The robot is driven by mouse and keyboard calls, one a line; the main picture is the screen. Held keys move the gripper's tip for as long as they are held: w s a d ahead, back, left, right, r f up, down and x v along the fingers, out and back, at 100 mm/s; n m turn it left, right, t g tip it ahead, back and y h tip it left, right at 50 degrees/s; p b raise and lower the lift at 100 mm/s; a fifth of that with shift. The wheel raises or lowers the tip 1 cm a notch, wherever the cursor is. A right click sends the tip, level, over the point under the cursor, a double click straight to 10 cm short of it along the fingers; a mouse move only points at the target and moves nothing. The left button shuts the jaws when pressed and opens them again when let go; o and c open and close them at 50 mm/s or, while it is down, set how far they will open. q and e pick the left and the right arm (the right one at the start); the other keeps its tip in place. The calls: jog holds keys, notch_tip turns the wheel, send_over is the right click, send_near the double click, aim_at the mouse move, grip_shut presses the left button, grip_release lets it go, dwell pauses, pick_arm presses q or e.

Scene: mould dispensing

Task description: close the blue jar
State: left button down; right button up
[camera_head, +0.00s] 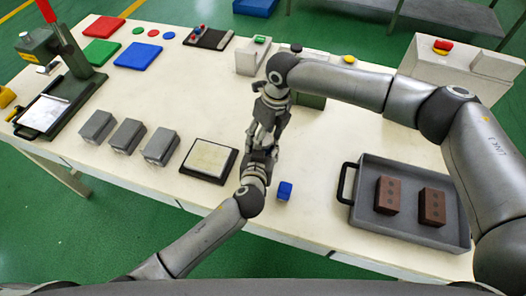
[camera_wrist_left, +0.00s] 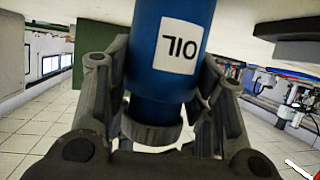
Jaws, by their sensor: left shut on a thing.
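The blue jar (camera_wrist_left: 150,60) shows large in the left wrist view, with a white label whose letters, OIL, appear upside down. At its narrower neck a grey ribbed cap (camera_wrist_left: 150,132) shows; I cannot tell whether it is tight. My left gripper (camera_wrist_left: 165,90) has a finger on each side of the jar and is shut on it. In the head view the left gripper (camera_head: 260,153) meets my right gripper (camera_head: 262,136), which points down from above. The jar is hidden there by the grippers. The right gripper's opening is unclear.
A grey tray (camera_head: 410,229) with two brown blocks stands at right. A framed pale plate (camera_head: 231,169) and grey blocks (camera_head: 128,135) lie left. Behind them, the white tabletop (camera_head: 170,90) has free room.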

jog(key=c, duration=0.7)
jog(key=o, duration=1)
jog(key=shift+r, duration=2.25)
jog(key=shift+c, duration=0.7)
jog(key=r, duration=0.2)
jog(key=d+r, duration=0.1)
jog(key=r, duration=0.2)
jog(key=d+r, duration=0.1)
jog(key=r, duration=0.1)
jog(key=shift+w+r, duration=0.1)
jog(key=shift+r, duration=0.1)
jog(key=shift+c, duration=0.3)
jog(key=shift+f, duration=0.1)
